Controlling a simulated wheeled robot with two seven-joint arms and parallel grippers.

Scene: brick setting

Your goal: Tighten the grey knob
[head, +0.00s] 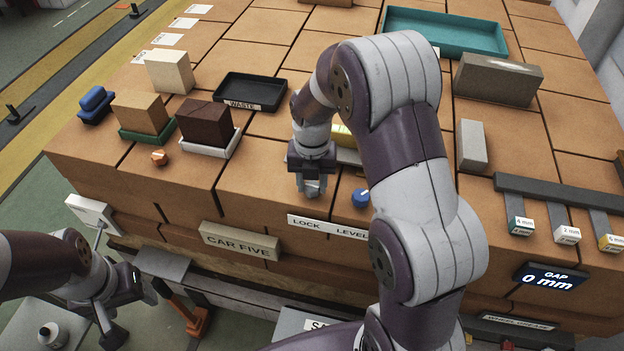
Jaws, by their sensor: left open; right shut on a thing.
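My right gripper (312,188) points down at the front edge of the brick top, just behind the LOCK end of a white label strip (330,227). Its fingers are shut on a small grey piece, the grey knob, which they mostly hide; I cannot tell how far it is turned. A blue knob (360,198) stands to the right, behind the word LEVEL. My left gripper (128,318) is open, low at the front left, away from the knobs.
An orange knob (159,157), coloured bricks and a black WASTE tray (250,92) stand to the left. A teal tray (447,34) and grey bricks are at the back right. My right arm hides part of the middle.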

